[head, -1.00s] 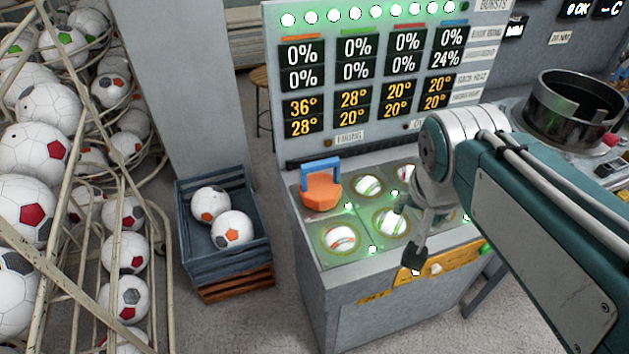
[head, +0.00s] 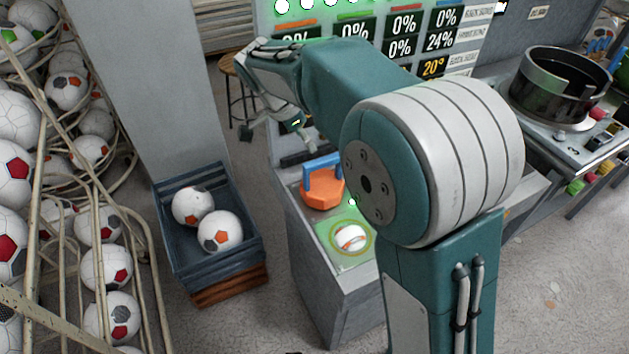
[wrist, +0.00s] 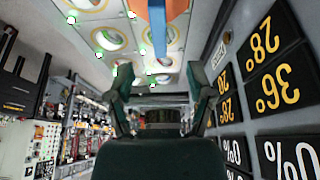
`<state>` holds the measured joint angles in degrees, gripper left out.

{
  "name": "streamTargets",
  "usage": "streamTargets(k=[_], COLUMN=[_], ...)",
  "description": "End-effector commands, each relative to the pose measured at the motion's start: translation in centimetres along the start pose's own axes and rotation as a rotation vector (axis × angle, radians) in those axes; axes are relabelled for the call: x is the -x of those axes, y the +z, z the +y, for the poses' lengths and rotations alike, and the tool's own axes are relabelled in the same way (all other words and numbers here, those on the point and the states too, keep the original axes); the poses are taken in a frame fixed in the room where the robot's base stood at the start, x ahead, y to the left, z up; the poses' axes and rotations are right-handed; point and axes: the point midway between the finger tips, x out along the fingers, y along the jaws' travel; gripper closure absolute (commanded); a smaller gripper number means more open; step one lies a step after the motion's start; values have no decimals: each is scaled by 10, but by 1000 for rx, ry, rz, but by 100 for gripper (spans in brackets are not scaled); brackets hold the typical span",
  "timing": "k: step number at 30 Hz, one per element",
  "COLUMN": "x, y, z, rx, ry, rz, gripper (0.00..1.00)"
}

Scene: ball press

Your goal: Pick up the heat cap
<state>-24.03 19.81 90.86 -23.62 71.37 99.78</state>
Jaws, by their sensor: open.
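The heat cap is an orange cap (head: 322,196) with a blue handle (head: 322,171). It sits on the back left spot of the press top, beside a ball (head: 350,238) in a lit ring. My gripper (head: 278,141) is open and empty, up and to the left of the cap in the head view, apart from it. In the wrist view my gripper's two fingers (wrist: 160,95) are spread, and the blue handle (wrist: 158,32) and part of the orange cap (wrist: 175,8) show at the top edge, beyond the fingers. My arm hides most of the press top.
A display panel (head: 402,48) rises behind the press top, close to my arm. A blue crate (head: 183,265) with two balls stands on the floor at left. A ball rack (head: 150,290) fills the far left. A black round vessel (head: 560,88) stands at right.

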Motion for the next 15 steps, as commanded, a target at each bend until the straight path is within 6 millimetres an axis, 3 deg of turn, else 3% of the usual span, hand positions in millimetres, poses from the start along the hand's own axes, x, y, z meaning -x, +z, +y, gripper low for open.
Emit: streamTargets(k=[4, 11, 15], x=[-27, -46, -67], y=[-1, 4, 2], z=[1, -2, -3], rx=[0, 2, 2], ry=[5, 5, 8], rz=[-1, 4, 4], gripper=[31, 31, 31])
